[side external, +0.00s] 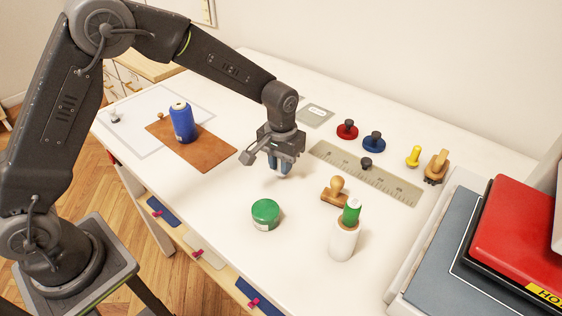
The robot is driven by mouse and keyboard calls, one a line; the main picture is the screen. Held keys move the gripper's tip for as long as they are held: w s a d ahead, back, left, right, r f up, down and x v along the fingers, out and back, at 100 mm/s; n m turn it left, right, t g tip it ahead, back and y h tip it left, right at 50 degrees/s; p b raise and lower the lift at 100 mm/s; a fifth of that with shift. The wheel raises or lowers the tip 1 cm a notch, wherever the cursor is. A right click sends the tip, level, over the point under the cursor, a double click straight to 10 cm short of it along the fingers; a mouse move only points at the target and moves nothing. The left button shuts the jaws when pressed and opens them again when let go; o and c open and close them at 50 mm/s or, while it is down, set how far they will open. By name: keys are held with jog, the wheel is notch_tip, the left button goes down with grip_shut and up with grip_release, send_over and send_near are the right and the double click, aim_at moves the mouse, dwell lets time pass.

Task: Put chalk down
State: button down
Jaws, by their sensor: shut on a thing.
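My gripper (281,167) points down over the white table, near the middle. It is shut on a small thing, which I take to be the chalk. The fingers mostly hide it, and only a pale bit shows at the fingertips. The fingertips are close above the table top, and I cannot tell whether the held thing touches it.
A green round tin (265,214) stands in front of my gripper. A blue spool (182,122) stands on brown leather (205,150) at left.

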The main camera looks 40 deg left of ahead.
jog(key=shift+f, duration=0.15)
jog(key=c, duration=1)
grip_release()
